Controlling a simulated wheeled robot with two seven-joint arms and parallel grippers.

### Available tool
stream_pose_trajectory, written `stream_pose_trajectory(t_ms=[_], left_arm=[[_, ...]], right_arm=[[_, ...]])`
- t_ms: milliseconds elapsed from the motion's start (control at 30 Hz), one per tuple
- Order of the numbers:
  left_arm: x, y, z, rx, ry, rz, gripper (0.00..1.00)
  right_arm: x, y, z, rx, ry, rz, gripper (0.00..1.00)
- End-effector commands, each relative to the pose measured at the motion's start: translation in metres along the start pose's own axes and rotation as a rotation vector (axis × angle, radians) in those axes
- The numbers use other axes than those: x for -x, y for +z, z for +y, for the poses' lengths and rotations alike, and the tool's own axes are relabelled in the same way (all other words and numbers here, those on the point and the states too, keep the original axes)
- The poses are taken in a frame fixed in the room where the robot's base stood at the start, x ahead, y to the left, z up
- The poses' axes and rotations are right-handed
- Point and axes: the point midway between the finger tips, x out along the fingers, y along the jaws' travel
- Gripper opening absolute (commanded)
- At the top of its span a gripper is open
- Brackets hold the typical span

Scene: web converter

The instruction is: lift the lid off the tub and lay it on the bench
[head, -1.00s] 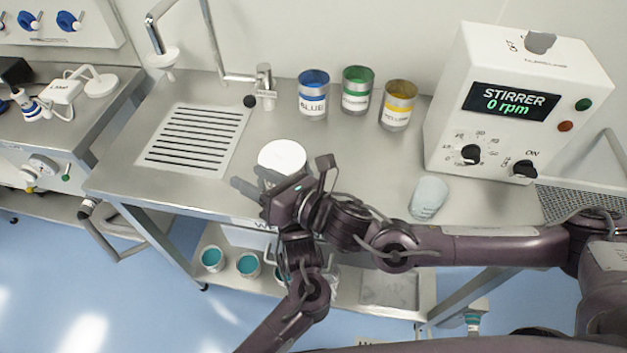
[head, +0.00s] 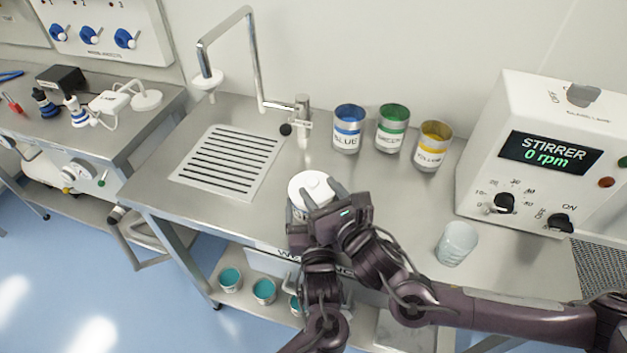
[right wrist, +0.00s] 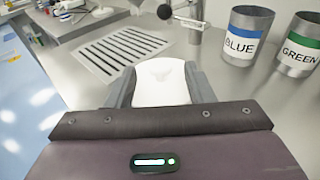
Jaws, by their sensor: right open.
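The tub (head: 297,213) stands on the steel bench (head: 240,215) with its white round lid (head: 311,185) on top; its lower part is mostly hidden by my arms. My right gripper (head: 322,193) is open, with one finger on each side of the lid. In the right wrist view the white lid (right wrist: 161,82) sits between the two grey fingers; whether they touch it I cannot tell. Another dark arm of mine rises from the bottom of the head view to just beside the tub. My left gripper is mostly hidden there, so its jaws do not show.
Blue (head: 348,128), green (head: 391,128) and yellow (head: 432,146) labelled cans stand behind the tub. A faucet (head: 302,120) and drain grate (head: 228,162) are at left. A pale beaker (head: 457,243) and the stirrer box (head: 540,155) are at right. Bare bench lies between.

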Motion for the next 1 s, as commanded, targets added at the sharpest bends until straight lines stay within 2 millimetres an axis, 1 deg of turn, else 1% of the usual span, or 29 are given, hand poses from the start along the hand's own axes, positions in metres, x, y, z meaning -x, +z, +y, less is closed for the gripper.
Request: stream_pose_trajectory(t_ms=[33,100,200,300,433,667,1000], left_arm=[[0.001,0.005,0.000,-0.005,0.001,-0.010,0.42],[0.001,0.005,0.000,-0.005,0.001,-0.010,0.42],[0.001,0.005,0.000,-0.005,0.001,-0.010,0.42],[0.001,0.005,0.000,-0.005,0.001,-0.010,0.42],[0.001,0.005,-0.001,-0.005,0.001,-0.010,0.42],[0.001,0.005,-0.001,-0.005,0.001,-0.010,0.42],[0.001,0.005,-0.001,-0.005,0.000,-0.010,0.42]], right_arm=[[-0.010,0.001,0.000,0.001,0.000,-0.003,0.48],[-0.020,0.001,0.000,0.001,0.000,-0.002,0.48],[-0.032,0.000,0.000,0.000,0.000,-0.001,0.48],[-0.039,0.000,0.000,0.000,0.001,0.000,0.48],[-0.043,0.000,0.000,-0.001,0.000,0.000,0.48],[-0.043,0.000,0.000,-0.001,0.000,0.000,0.48],[-0.043,0.000,0.000,-0.001,0.000,0.001,0.03]])
